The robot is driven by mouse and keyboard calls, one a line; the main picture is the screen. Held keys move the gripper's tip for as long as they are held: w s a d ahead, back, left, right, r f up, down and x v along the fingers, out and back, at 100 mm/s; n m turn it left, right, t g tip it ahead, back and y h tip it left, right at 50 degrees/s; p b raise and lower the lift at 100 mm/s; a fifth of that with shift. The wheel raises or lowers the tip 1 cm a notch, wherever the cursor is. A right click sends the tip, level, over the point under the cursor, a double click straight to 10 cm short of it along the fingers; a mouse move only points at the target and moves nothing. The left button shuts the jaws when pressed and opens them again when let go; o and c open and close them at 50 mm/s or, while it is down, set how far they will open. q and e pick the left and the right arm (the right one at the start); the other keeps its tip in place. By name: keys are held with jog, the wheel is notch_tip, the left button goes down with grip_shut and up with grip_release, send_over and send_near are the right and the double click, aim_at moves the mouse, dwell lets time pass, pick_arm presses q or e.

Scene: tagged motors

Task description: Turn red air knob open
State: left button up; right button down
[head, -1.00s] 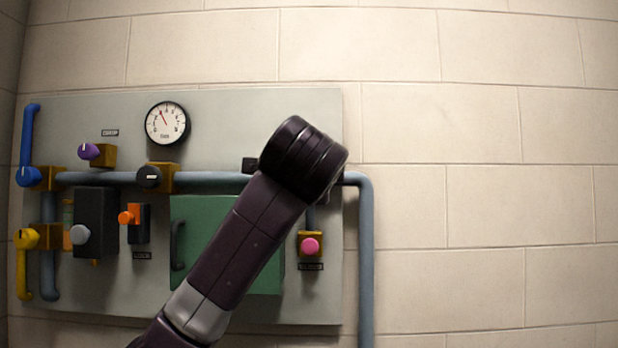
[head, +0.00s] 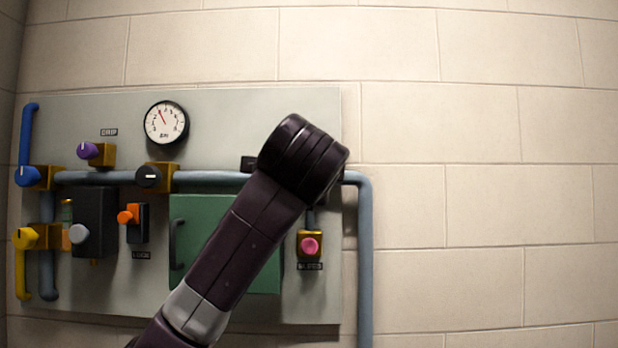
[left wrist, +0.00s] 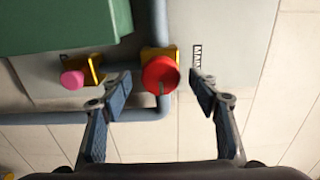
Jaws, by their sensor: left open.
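The red knob (left wrist: 160,74) shows in the left wrist view, round, with a grey mark at its lower edge, on a yellow block (left wrist: 160,52) on the grey-blue pipe. My left gripper (left wrist: 160,84) is open, one finger on each side of the red knob and apart from it. In the head view the red knob and my left gripper's fingers are hidden; my dark arm (head: 245,235) crosses in front of the panel. My right gripper is in neither view.
The grey panel (head: 230,115) carries a gauge (head: 166,123), a green box (head: 190,210), a pink button (head: 309,246), and purple, black, orange, blue and yellow controls. In the wrist view the pink button (left wrist: 72,79) and green box (left wrist: 60,25) lie left of the knob.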

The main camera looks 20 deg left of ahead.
pick_arm(q)
jog(key=v, duration=1.1)
jog(key=shift+s, duration=0.2)
jog(key=shift+d, duration=0.15)
